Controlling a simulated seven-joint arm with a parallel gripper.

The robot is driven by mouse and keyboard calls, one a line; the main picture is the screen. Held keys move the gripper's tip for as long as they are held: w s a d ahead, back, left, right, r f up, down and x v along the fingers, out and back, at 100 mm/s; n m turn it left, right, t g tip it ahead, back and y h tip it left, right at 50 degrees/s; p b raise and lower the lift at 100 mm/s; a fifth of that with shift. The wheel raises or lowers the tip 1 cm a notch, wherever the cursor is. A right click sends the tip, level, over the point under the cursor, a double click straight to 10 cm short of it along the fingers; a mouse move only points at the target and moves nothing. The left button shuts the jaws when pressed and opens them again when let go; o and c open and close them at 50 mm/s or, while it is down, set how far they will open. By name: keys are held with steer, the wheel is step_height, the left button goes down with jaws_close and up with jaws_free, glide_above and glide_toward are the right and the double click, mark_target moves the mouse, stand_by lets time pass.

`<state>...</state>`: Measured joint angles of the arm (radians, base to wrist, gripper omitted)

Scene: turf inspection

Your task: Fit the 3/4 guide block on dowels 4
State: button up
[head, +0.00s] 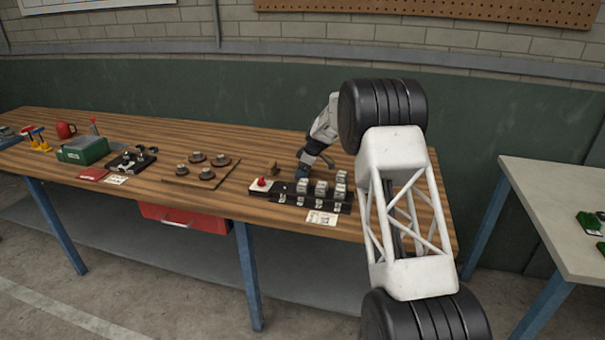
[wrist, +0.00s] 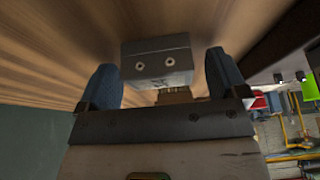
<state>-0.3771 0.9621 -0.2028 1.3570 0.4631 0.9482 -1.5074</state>
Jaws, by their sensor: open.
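In the wrist view a grey block (wrist: 157,62) with two round holes in its face stands between the blue fingers of my gripper (wrist: 162,82). Gaps show on both sides of the block, so the fingers are open around it and not closed on it. Small lettering on the block is not readable. In the head view my gripper (head: 303,176) is low over the bench, at the back left part of a black fixture (head: 289,196). Several grey blocks (head: 321,188) stand on that fixture. Dowel numbers cannot be read, and my gripper hides part of the area.
A small brown piece (head: 273,168) lies behind the fixture. A red knob (head: 262,183) is at its left end, and a printed card (head: 322,217) lies in front. A board with several dark round parts (head: 198,172) is farther left. Wood between them is clear.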

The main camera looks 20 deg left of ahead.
steer(key=shift+c, duration=0.4)
steer(key=c, duration=1)
steer(key=shift+r, duration=0.1)
steer(key=shift+r, duration=4.9)
steer(key=s+a, duration=0.2)
steer(key=s, duration=1.1)
steer(key=shift+s+a+r+m, duration=0.3)
steer(key=shift+s+a+r, duration=0.1)
steer(key=shift+r, duration=0.05)
